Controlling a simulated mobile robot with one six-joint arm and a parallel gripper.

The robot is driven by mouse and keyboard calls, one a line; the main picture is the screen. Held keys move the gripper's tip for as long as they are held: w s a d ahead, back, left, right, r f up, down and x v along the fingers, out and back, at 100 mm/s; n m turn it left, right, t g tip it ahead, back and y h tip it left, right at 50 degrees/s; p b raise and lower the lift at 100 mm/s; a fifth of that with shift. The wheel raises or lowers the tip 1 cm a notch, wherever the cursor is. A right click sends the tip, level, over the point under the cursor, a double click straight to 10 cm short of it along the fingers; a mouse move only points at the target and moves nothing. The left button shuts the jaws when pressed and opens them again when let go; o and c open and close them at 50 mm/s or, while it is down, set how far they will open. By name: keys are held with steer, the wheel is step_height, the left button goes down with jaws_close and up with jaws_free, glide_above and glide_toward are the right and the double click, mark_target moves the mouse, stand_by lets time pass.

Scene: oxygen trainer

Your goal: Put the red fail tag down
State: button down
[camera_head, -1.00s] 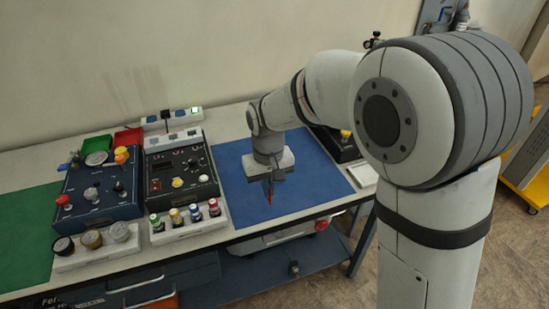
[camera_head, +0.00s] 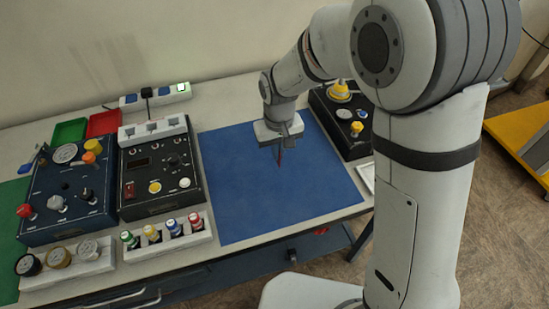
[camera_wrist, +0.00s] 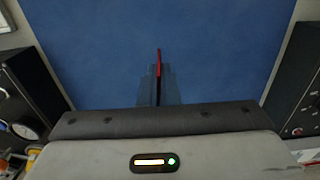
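My gripper (camera_head: 279,149) hangs over the blue mat (camera_head: 235,205), pointing down. It is shut on the red fail tag (camera_head: 281,158), which shows as a thin dark red sliver below the fingertips. In the wrist view the red tag (camera_wrist: 159,62) stands edge-on between the two fingers (camera_wrist: 158,82), with the blue mat (camera_wrist: 90,40) beyond it. Most of the tag is hidden between the fingers. I cannot tell whether its lower edge touches the mat.
A black control box (camera_head: 160,180) and a rack with several coloured-cap bottles (camera_head: 170,236) stand left of the mat. Another black unit (camera_head: 338,125) with yellow knobs stands right. Red (camera_head: 104,123) and green (camera_head: 69,131) trays lie at back left. The mat is otherwise clear.

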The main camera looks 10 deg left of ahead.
steer(key=shift+s+f, duration=0.1)
steer(key=shift+f, duration=2.25)
steer(key=shift+a+f, duration=0.1)
steer(key=shift+f, duration=0.1)
steer(key=c, duration=1.7)
jaws_free()
steer(key=shift+s, duration=0.1)
steer(key=shift+r, duration=0.2)
